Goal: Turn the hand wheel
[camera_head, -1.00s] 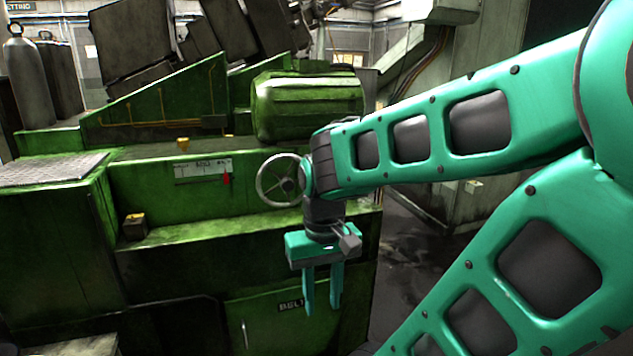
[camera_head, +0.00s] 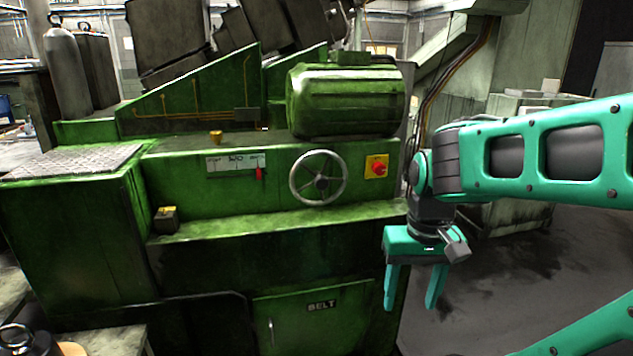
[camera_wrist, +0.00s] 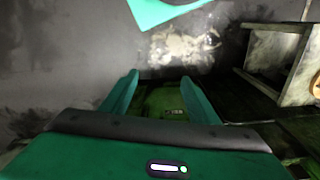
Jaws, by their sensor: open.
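The hand wheel (camera_head: 318,177) is a round metal wheel with spokes and a dark hub. It is mounted on the front face of the green machine (camera_head: 200,206) and is in full view in the head view. My gripper (camera_head: 411,302) is to the right of the wheel and lower in the picture, apart from it. Its two fingers point down with a clear gap between them, and it is empty. In the wrist view my gripper (camera_wrist: 156,93) shows both fingers apart with nothing between them. The wheel is not visible in the wrist view.
A red knob on a yellow plate (camera_head: 377,167) is right of the wheel. A small red lever (camera_head: 259,174) is left of it. A green motor (camera_head: 345,100) sits above, and a ledge (camera_head: 270,222) juts out below. Dark floor (camera_head: 500,280) lies open at right.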

